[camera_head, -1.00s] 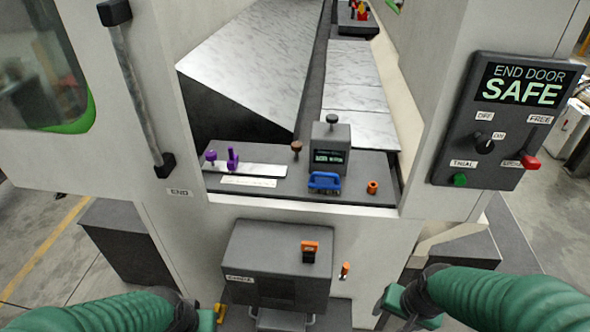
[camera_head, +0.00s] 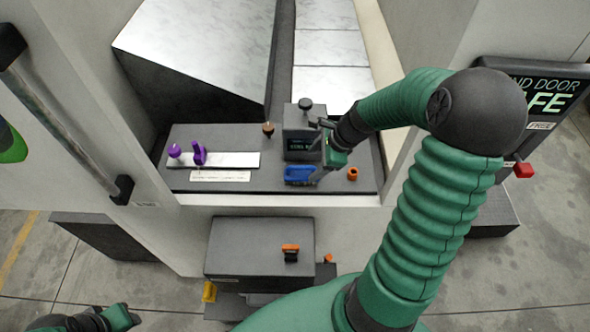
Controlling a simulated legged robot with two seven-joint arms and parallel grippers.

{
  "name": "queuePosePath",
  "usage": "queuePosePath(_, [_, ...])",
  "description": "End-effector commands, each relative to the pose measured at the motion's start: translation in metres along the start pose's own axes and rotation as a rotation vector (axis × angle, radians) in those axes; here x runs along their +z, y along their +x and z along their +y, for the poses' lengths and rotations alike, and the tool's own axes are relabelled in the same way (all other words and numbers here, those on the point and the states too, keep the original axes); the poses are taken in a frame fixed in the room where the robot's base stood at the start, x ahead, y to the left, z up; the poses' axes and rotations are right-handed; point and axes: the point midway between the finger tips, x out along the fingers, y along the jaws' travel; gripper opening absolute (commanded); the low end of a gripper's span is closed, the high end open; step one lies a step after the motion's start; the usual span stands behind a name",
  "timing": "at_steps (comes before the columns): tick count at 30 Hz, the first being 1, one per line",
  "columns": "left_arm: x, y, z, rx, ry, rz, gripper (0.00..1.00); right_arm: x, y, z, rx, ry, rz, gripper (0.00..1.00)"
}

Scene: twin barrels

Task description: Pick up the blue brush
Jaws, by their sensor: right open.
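The blue brush (camera_head: 298,174) lies on the dark shelf (camera_head: 222,138) inside the machine's opening, in front of a small grey box with a display (camera_head: 297,128). My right gripper (camera_head: 319,175) is open, just at the right end of the brush, with its fingers pointing down and left. I cannot tell whether the fingers touch the brush. My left gripper (camera_head: 127,318) is at the bottom left, low and far from the brush; its fingers are too small to judge.
A purple-knobbed plate (camera_head: 228,160) is left on the shelf. An orange ring (camera_head: 352,174) stands right of the brush, and a brown knob (camera_head: 268,129) stands behind. The opening's side walls flank the shelf. A grey box with an orange switch (camera_head: 290,251) juts out below.

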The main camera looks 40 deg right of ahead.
Motion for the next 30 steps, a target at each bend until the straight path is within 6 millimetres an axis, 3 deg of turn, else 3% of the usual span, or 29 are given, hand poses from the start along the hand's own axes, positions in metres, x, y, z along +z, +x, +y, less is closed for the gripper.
queuePosePath(3, [0.000,-0.001,0.000,0.000,-0.001,0.000,0.36,-0.001,0.035,-0.003,0.009,0.001,-0.007,0.66])
queuePosePath(6, [-0.001,-0.002,0.000,0.000,-0.001,0.000,0.36,-0.005,0.058,-0.006,0.010,0.003,-0.008,0.66])
queuePosePath(14, [-0.002,-0.008,0.000,0.000,0.000,0.000,0.36,-0.009,0.086,-0.010,0.010,0.002,-0.009,0.66])
queuePosePath(19, [-0.004,-0.015,0.000,0.000,0.000,0.001,0.36,-0.007,0.115,-0.012,0.008,0.001,-0.006,0.66])
queuePosePath(27, [-0.004,-0.014,0.000,0.000,-0.001,0.000,0.36,-0.006,0.125,-0.012,0.004,-0.002,-0.002,0.66])
queuePosePath(30, [-0.004,-0.014,0.000,0.000,-0.001,0.000,0.36,-0.008,0.125,-0.013,0.005,0.000,-0.004,0.56])
